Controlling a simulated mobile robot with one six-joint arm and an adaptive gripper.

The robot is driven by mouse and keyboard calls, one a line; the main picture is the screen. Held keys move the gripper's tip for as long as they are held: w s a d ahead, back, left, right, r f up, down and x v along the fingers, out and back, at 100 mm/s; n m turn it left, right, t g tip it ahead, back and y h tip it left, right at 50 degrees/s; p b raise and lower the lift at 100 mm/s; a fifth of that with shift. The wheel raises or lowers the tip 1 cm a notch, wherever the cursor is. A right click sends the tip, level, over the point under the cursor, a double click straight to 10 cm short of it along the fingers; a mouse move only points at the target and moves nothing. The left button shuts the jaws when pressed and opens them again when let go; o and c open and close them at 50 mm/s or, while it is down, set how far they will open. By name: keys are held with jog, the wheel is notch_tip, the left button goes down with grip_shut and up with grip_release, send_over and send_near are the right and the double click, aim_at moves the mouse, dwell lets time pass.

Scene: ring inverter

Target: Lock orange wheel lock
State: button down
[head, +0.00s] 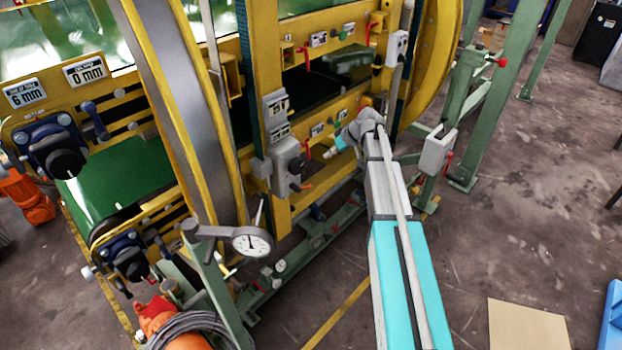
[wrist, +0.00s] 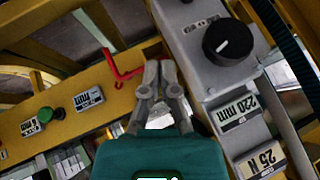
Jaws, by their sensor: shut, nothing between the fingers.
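My gripper (head: 328,153) is at the end of my arm, in front of the yellow frame of the ring machine. In the wrist view my gripper (wrist: 160,68) has its two grey fingers together with nothing between them. A red bent lever (wrist: 122,68) sits on the yellow plate just left of the fingertips; I cannot tell whether they touch it. In the head view a small orange-tipped handle (head: 303,187) sticks out below a grey box, left of my gripper. I cannot tell for sure which part is the orange wheel lock.
A grey box with a black knob (wrist: 228,40) is close on the right of my fingers. A green knob (wrist: 45,114) is on the yellow plate. A dial gauge (head: 251,241) and green posts stand near the machine. The floor at right is mostly clear.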

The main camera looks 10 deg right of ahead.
jog(key=shift+f, duration=0.15)
jog(key=b, duration=0.8)
send_over(309, 185)
jog(key=w, duration=0.2)
notch_tip(309, 185, down, 8)
jog(key=shift+s+f+b, duration=0.55)
jog(key=shift+f+b, duration=0.25)
jog(key=shift+b, duration=0.05)
jog(key=shift+s+f+b, duration=0.5)
jog(key=shift+f+b, duration=0.25)
jog(key=shift+b, duration=0.05)
